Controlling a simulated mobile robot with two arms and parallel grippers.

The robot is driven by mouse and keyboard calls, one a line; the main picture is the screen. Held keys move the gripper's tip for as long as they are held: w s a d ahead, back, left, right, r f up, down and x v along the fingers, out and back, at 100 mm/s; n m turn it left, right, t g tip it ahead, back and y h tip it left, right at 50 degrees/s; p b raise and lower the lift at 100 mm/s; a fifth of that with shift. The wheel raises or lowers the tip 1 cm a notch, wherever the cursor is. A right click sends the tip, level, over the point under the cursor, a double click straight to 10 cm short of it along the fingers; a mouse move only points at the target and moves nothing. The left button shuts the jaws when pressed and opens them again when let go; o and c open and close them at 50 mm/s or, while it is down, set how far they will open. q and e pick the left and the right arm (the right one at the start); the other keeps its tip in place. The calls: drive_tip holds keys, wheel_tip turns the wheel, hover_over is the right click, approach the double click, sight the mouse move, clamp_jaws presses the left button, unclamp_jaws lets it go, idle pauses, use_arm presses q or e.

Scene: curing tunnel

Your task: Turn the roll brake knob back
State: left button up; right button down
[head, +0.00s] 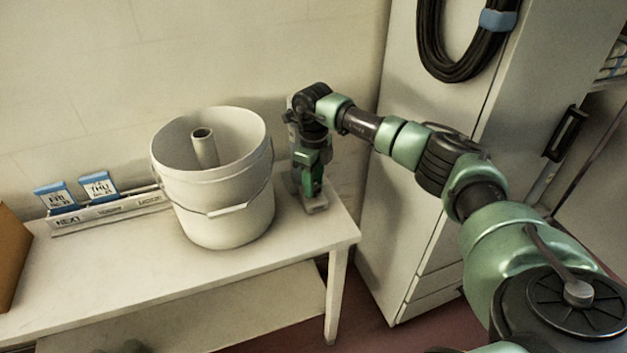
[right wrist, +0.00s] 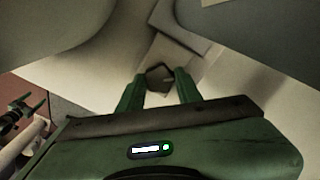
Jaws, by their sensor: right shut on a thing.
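The roll brake knob (right wrist: 158,77) is a small dark, angular piece in the right wrist view. My right gripper (right wrist: 159,84) has its two green fingers on either side of it and is shut on it. In the head view my right gripper (head: 312,182) points down at the right end of the bench, beside a grey upright device (head: 316,205). The gripper and wrist hide most of that device, and the knob cannot be made out there.
A white bucket (head: 225,205) with a tube (head: 204,148) inside stands on the bench (head: 120,270), just left of my right gripper. A card rack (head: 110,210) is farther left. A grey cabinet (head: 400,210) with a hung black cable coil (head: 435,60) stands right of the bench.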

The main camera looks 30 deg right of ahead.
drive_tip(key=shift+r+m, duration=0.1)
drive_tip(key=shift+m, duration=0.2)
drive_tip(key=c, duration=1)
unclamp_jaws()
drive_tip(key=shift+o, duration=0.2)
drive_tip(key=shift+r+b, duration=0.5)
drive_tip(key=shift+r, duration=3.4)
